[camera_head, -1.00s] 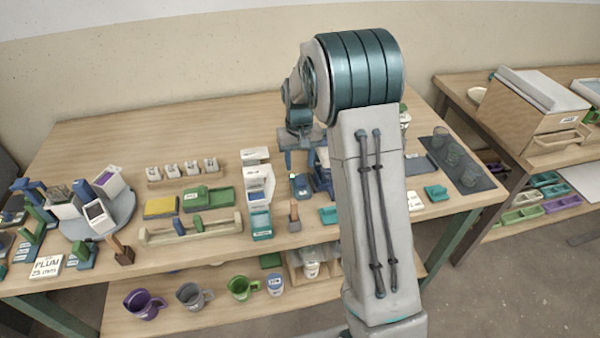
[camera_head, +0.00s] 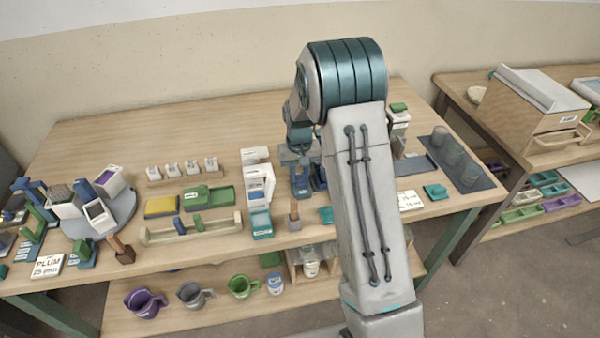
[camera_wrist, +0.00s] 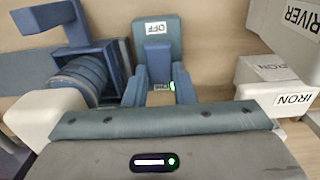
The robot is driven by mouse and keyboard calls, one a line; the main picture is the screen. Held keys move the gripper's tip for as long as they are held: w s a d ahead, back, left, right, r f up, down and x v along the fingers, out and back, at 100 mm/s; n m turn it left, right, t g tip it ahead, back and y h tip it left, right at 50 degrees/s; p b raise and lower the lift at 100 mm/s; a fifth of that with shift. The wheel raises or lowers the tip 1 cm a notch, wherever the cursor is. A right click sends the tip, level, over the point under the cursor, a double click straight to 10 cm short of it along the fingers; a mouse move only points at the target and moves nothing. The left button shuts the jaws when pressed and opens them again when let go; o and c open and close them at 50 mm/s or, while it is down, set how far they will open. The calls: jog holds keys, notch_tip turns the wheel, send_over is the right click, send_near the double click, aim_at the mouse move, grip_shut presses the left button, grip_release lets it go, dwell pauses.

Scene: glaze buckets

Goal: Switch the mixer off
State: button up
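The mixer (camera_head: 318,176) is a dark blue device at the middle of the table, partly hidden by my arm in the head view. In the wrist view, a blue ribbed cylinder and bracket (camera_wrist: 80,78) are at the left. A blue-teal switch part with a white OFF label (camera_wrist: 157,28) is straight ahead, and a small green light shows below it. My gripper (camera_wrist: 160,78) has two blue fingers apart, one either side of a blue block under the label. Whether they touch it I cannot tell.
White pieces labelled IRON (camera_wrist: 293,100) are close at the right in the wrist view. White holders (camera_head: 258,185) and a teal tray (camera_head: 260,223) stand left of the mixer. A wooden-handled tool (camera_head: 294,213) is in front. Glass cups on a dark mat (camera_head: 468,177) are at the right.

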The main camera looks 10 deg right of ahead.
jog(key=b, duration=0.1)
jog(key=t+b, duration=0.1)
jog(key=shift+s+f+b, duration=0.1)
jog(key=shift+f+b, duration=0.15)
jog(key=shift+b, duration=0.1)
jog(key=t+b, duration=0.1)
jog(key=b, duration=0.1)
jog(key=t+b, duration=0.1)
jog(key=b, duration=0.1)
jog(key=shift+s, duration=0.25)
jog(key=shift+r+t+b, duration=0.1)
jog(key=shift+t+b, duration=0.4)
jog(key=shift+b, duration=0.6)
jog(key=shift+s+r+t+b, duration=0.15)
jog(key=shift+t+b, duration=0.15)
jog(key=shift+b, duration=0.1)
jog(key=shift+r, duration=0.1)
jog(key=o, duration=1)
